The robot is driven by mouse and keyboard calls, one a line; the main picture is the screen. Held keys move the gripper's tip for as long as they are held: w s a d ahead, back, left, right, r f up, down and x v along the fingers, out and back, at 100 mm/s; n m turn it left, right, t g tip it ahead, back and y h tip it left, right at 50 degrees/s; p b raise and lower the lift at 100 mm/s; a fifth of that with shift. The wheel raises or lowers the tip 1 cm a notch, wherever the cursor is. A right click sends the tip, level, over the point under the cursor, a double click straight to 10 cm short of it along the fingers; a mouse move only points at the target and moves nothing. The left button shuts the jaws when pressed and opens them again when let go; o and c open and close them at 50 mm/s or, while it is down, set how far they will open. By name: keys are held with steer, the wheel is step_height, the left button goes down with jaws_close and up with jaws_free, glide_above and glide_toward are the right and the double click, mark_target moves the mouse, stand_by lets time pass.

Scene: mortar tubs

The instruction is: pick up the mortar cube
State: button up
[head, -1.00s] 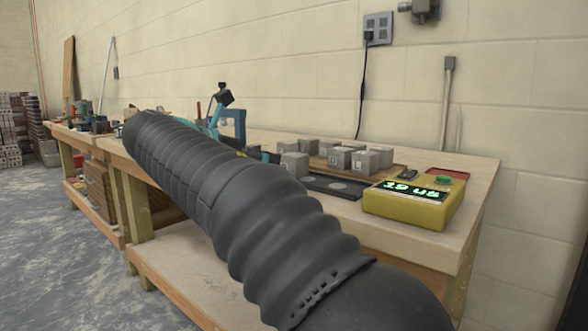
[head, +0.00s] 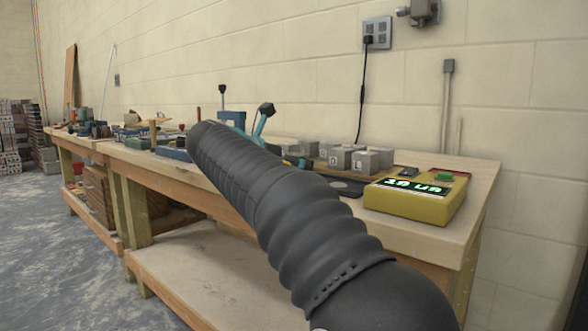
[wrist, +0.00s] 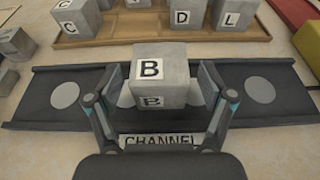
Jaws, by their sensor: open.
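A grey mortar cube marked B (wrist: 172,68) sits in the middle of a dark channel fixture (wrist: 45,110) in the wrist view. My gripper (wrist: 160,108) is open, with one finger on each side of that cube and its palm at the near edge of the picture. I cannot tell whether the fingers touch the cube. In the head view my arm hides the gripper and the B cube. Part of the dark fixture (head: 347,187) shows there.
More lettered cubes, among them D (wrist: 187,14) and L (wrist: 238,12), stand on a wooden board (wrist: 140,32) behind the fixture. A yellow device (head: 415,200) with a green display stands at the right of the bench. Tools and other objects crowd the bench farther left.

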jaws_close()
